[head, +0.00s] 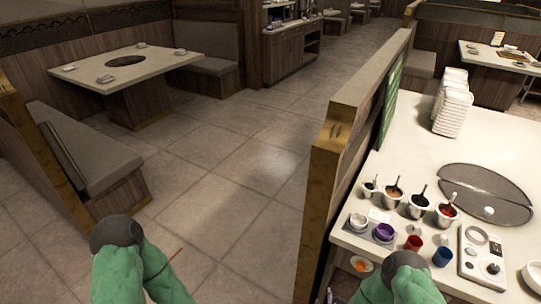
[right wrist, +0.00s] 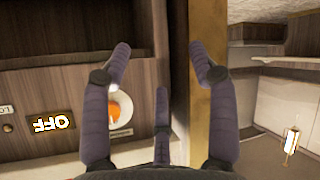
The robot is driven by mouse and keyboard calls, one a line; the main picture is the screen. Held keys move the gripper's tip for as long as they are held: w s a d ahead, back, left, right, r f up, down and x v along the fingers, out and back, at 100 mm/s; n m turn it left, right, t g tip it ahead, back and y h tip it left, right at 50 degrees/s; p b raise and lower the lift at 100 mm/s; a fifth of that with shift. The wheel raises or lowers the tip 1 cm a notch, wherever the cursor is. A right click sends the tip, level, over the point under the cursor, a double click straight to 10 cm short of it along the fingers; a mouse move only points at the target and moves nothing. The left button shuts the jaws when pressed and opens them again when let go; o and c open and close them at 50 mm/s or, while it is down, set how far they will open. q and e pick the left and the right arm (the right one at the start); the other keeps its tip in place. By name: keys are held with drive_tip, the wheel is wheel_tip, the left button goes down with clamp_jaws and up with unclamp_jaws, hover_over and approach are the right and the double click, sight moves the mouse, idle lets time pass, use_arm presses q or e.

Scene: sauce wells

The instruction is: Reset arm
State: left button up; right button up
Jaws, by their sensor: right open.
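My right gripper (right wrist: 160,62) shows in the right wrist view with its purple-grey fingers spread apart and nothing between them. It faces a dark wood panel and a light brown post. In the head view my right arm's green sleeve and dark joint are at the bottom, by the near edge of the counter (head: 425,140); its fingers are hidden there. My left arm, also green, is at the bottom left above the floor, and its gripper does not show.
Sauce cups (head: 447,212) with spoons, a purple cup (head: 384,232), a red cup (head: 413,243) and a blue cup (head: 442,256) stand on the counter. A stack of white trays (head: 453,104) stands behind. A wood partition (head: 345,125) borders the counter. The floor (head: 215,190) is clear.

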drive_tip(key=s+a+m+g+y, duration=0.2)
drive_tip(key=s+a+g, duration=0.3)
drive_tip(key=s, duration=0.3)
drive_tip(key=s+a+m+g+y, duration=0.3)
drive_tip(key=s+a+g+y, duration=0.1)
drive_tip(key=s, duration=0.5)
drive_tip(key=shift+s+a+r+g+y, duration=0.15)
drive_tip(key=shift+a+r+g+y, duration=0.2)
drive_tip(key=shift+a+g, duration=0.6)
drive_tip(key=shift+a+f, duration=0.1)
